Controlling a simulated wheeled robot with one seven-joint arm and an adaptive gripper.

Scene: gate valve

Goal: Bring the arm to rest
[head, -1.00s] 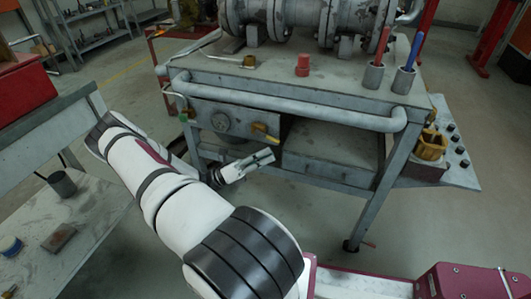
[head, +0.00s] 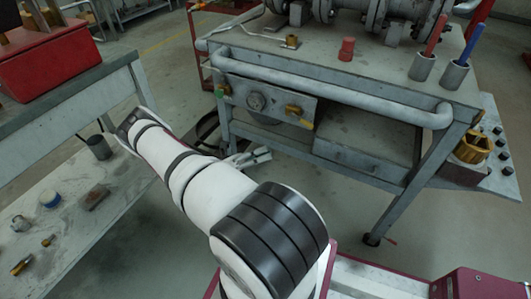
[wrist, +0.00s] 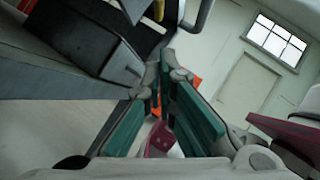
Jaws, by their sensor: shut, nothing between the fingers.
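My arm (head: 205,185) reaches forward from the lower middle of the head view, and its elbow end is near the left bench. My gripper (head: 252,157) is partly hidden behind the arm, in front of the valve table's lower left part. It looks apart from the table. In the wrist view, the two teal-padded fingers (wrist: 166,80) converge at their tips, with nothing held between them. The grey valve table (head: 370,70) carries the flanged gate valve (head: 365,12) at its back, cut off by the picture's top edge.
A red plug (head: 346,49) and two cups with red and blue tools stand on the table. A panel with a gauge (head: 256,102) hangs below its rail (head: 340,88). The left bench (head: 75,235) holds a dark cup (head: 99,147) and small parts. Floor shows between bench and table.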

